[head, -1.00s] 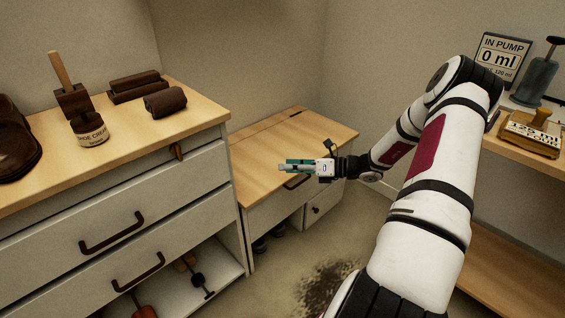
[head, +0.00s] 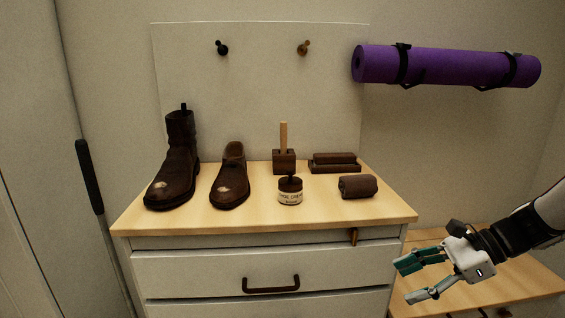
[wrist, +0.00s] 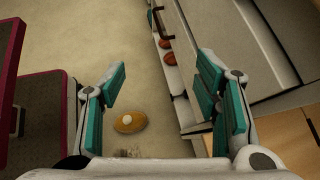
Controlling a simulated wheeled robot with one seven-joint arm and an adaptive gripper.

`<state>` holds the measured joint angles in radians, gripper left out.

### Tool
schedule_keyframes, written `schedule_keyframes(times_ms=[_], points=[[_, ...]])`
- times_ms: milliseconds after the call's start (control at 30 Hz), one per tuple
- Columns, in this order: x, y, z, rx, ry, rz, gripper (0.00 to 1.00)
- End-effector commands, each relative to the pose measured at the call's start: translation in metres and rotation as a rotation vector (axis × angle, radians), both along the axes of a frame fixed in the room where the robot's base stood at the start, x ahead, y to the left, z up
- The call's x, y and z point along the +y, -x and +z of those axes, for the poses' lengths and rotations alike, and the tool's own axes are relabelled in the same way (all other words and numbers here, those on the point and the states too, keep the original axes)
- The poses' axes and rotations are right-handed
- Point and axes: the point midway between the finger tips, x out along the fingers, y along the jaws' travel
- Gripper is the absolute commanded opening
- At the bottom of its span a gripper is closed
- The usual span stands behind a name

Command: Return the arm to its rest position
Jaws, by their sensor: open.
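My gripper (head: 408,283) is at the lower right of the head view, with its teal-padded fingers spread and nothing between them. It hangs in front of the low wooden-topped desk (head: 512,280), just right of the drawer cabinet (head: 200,268). Part of my white arm reaches in from the right edge; the rest is out of view. The wrist view also shows the gripper (wrist: 161,74) open and empty, pointing over the floor with the fingers wide apart.
On the cabinet stand a tall boot (head: 178,165), a low shoe (head: 231,178), a shoe cream jar (head: 290,191) and a dark roll (head: 357,186). A purple mat (head: 450,66) hangs on the wall. A yellow oval thing (wrist: 130,121) lies on the floor.

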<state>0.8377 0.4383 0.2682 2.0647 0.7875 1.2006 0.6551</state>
Motion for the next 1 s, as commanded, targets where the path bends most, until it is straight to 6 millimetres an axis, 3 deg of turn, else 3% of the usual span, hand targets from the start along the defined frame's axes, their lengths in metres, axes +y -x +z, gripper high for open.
schedule_keyframes(times_ms=[33,200,500,800,1000], points=[[0.015,0.011,0.012,-0.028,0.053,0.08,0.57],[0.052,0.056,0.041,-0.118,0.213,0.344,0.57],[0.091,0.144,0.078,-0.286,0.458,0.792,0.57],[0.095,0.23,0.096,-0.461,0.663,1.202,0.57],[0.086,0.267,0.096,-0.547,0.752,1.391,0.57]])
